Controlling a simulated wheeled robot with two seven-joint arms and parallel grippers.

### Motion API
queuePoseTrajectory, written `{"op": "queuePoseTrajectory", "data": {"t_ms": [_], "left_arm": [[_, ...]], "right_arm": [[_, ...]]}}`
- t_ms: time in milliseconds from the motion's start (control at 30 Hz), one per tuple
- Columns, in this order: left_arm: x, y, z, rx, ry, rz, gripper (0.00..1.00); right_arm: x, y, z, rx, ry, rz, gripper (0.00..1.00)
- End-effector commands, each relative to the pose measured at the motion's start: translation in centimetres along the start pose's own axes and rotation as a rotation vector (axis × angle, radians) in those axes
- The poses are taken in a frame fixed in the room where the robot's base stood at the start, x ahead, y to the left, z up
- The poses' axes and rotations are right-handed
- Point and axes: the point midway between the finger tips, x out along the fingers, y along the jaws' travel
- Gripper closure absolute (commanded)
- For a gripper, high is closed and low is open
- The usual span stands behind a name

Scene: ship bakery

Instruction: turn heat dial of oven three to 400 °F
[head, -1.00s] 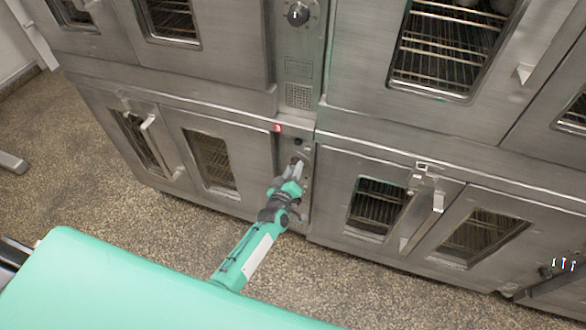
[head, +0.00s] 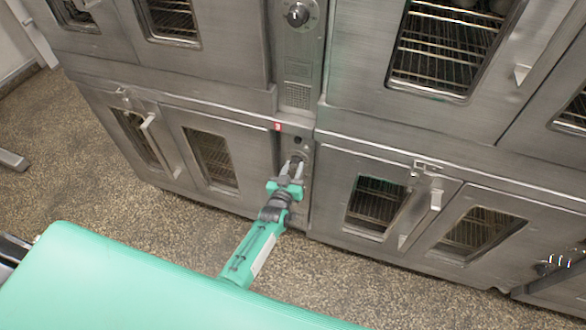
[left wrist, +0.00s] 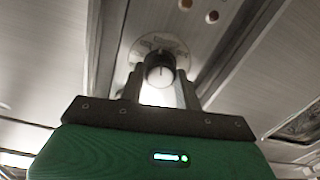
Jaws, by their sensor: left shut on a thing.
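The heat dial (left wrist: 160,68) is a dark round knob with a pale mark, in front of a light scale plate (left wrist: 143,46) in the left wrist view. It sits on the narrow control panel (head: 304,188) between the lower oven doors in the head view. My left gripper (head: 296,163) is shut on this dial, one finger on each side of it; both fingers also show in the left wrist view (left wrist: 160,82). The scale numbers are too blurred to read. Which oven number this is, I cannot tell. My right gripper is not in view.
A similar dial (head: 298,14) sits on the upper panel above. Lower oven doors with windows (head: 210,158) and handles (head: 435,200) flank the panel. The speckled floor (head: 330,270) in front is clear.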

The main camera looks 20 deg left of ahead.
Motion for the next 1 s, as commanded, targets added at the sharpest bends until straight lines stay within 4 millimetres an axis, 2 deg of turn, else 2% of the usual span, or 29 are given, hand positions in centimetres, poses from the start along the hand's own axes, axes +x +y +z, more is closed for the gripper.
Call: {"op": "queuePoseTrajectory", "data": {"t_ms": [367, 400, 500, 833, 1000], "left_arm": [[-0.1, 0.0, 0.2, 0.003, -0.004, 0.000, 0.89], [-0.1, 0.0, 0.2, 0.003, -0.004, 0.000, 0.63], [-0.1, 0.0, 0.2, 0.003, -0.003, 0.000, 0.45], [-0.2, 0.0, 0.1, 0.003, -0.001, 0.000, 0.45], [-1.8, 0.0, 0.2, 0.002, -0.002, 0.000, 0.45]], "right_arm": [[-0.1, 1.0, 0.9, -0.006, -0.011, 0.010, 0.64], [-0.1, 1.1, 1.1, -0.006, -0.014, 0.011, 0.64], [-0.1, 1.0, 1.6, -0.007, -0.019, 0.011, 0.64], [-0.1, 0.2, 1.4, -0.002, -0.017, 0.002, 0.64], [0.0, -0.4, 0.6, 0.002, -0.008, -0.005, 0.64]]}}
